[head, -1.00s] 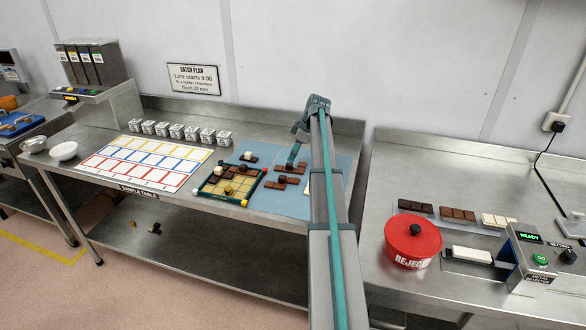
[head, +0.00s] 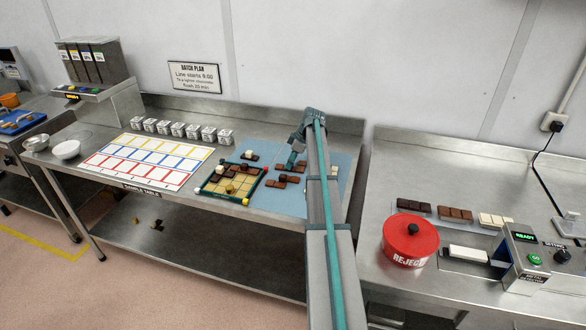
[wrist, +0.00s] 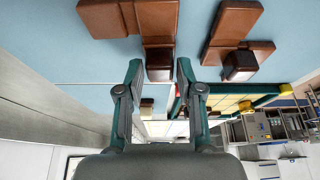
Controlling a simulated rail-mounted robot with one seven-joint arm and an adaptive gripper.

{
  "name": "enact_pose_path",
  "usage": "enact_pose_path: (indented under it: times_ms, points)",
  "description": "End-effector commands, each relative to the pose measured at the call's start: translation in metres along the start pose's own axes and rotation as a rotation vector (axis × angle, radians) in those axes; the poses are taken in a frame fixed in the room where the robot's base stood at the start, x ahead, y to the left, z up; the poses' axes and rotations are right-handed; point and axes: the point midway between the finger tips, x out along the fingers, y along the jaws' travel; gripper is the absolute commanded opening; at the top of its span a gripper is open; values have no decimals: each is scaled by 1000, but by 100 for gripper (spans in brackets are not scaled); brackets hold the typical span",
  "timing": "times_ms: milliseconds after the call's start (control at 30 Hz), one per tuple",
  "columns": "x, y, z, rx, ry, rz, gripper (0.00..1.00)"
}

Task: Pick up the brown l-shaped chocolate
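A brown L-shaped chocolate (wrist: 125,17) lies on the blue mat (wrist: 60,60), its short arm with a darker raised block pointing toward my gripper. My gripper (wrist: 160,68) is open, with one finger on each side of that short arm and visible gaps beside it. I cannot tell if the fingertips reach below its top. In the head view my gripper (head: 290,165) is low over the brown pieces (head: 300,168), hiding part of them. Another brown piece (wrist: 228,28) with a dark block lies to the right in the wrist view.
A small dark piece with a cream block (head: 249,156) lies at the mat's back left. The red reject pot (head: 410,242) stands on the separate right-hand bench.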

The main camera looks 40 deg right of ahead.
Motion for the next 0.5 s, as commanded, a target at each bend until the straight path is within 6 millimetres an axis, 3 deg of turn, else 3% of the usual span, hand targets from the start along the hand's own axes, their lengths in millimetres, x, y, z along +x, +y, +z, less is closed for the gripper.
enact_pose_path:
  times_ms: [33, 167, 200, 500]
  points:
    - [0, 0, 0, 0, 0, 0, 23]
    - [0, 0, 0, 0, 0, 0, 2]
    - [0, 0, 0, 0, 0, 0, 0]
    - [-1, 0, 0, 0, 0, 0, 0]
